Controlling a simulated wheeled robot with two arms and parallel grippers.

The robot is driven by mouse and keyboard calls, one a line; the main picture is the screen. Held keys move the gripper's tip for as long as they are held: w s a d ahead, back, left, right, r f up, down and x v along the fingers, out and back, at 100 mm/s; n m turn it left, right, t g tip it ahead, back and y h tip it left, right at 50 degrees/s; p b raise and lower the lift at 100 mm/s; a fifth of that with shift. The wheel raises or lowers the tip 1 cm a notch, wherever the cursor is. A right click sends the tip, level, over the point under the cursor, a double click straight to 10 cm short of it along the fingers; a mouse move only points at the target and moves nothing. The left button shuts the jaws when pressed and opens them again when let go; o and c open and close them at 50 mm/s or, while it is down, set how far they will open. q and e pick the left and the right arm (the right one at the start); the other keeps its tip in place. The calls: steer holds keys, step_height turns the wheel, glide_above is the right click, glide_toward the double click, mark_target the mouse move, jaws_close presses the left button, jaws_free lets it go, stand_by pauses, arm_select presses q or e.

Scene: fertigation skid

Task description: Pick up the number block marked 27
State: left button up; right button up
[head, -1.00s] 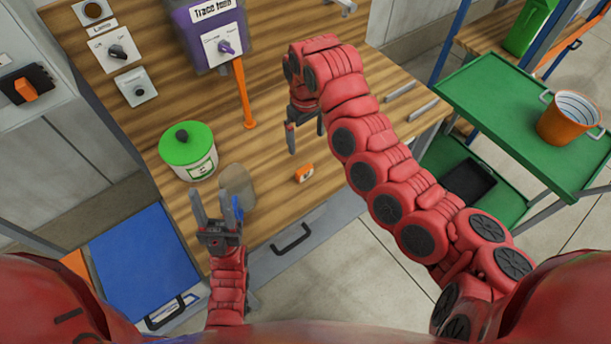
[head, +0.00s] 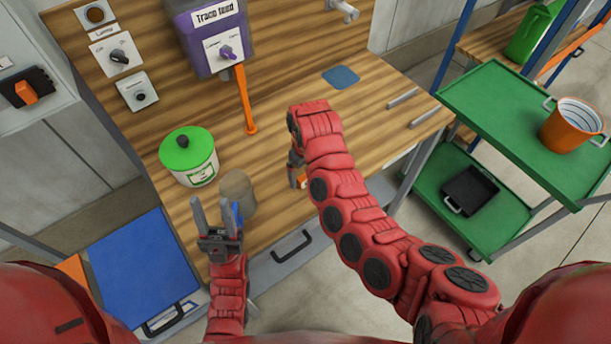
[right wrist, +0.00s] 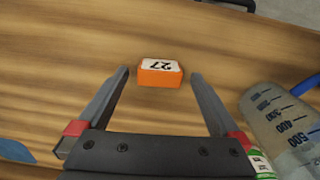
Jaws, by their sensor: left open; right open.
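The number block marked 27 (right wrist: 160,73) is orange with a white top and lies on the wooden bench. In the right wrist view it sits just beyond and between the two fingertips of my right gripper (right wrist: 160,75), which is open and empty. In the head view only a small orange part of the block (head: 302,183) shows; my right arm and gripper (head: 296,178) hide the rest. My left gripper (head: 215,215) is open and empty, fingers up, near the bench's front edge, beside the grey beaker.
A grey measuring beaker (head: 238,190) and a white tub with green lid (head: 188,158) stand left of the block. A blue patch (head: 341,77) lies farther back on the bench. A green cart (head: 510,120) with an orange bucket (head: 573,125) stands at right.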

steer(key=shift+f, duration=1.2)
steer(key=c, duration=1.4)
steer(key=shift+r, duration=0.15)
